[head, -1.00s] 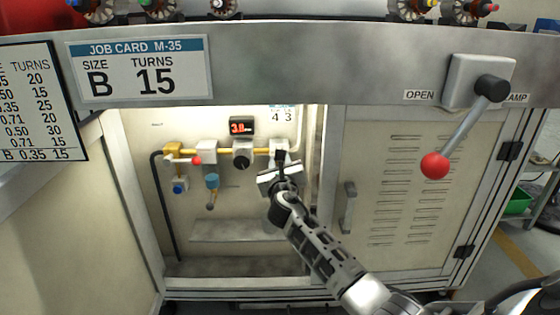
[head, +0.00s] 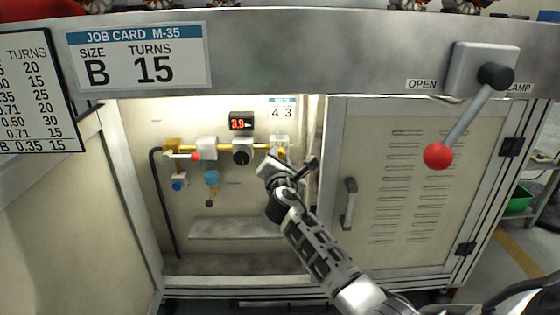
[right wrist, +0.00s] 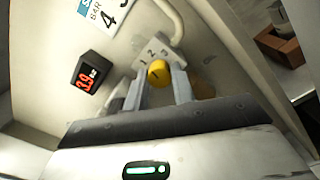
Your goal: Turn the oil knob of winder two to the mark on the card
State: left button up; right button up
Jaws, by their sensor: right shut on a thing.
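The oil knob (right wrist: 158,72) is a round yellow knob with a small dark mark on its face. It sits in front of a pale plate (right wrist: 160,50) numbered 1, 2, 3. My right gripper (right wrist: 161,84) has its two fingers closed on either side of the knob. In the head view my right gripper (head: 279,165) is inside the open cabinet, tilted, and hides most of the knob. The small setting card (head: 282,109) on the cabinet's back wall reads 4 and 3. It shows partly cut off in the right wrist view (right wrist: 108,14). My left gripper is not in view.
A red-digit display (head: 241,123) reads 3.9. Left of the gripper are a black knob (head: 241,153) and a red-tipped lever (head: 195,156) on the pipe line. The closed louvred door (head: 400,180) stands at the right. A red-ball clamp lever (head: 438,155) hangs above it.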

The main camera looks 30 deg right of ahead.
pick_arm(q)
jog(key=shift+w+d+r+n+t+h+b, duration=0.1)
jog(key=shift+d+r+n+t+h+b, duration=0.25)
jog(key=shift+b, duration=0.5)
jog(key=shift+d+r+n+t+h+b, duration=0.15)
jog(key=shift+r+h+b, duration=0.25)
jog(key=shift+b, duration=0.45)
pick_arm(e)
jog(key=shift+a+f+m, duration=0.1)
jog(key=shift+f+m, duration=0.05)
jog(key=shift+m, duration=5.65)
jog(key=shift+h, duration=0.3)
jog(key=o, duration=1)
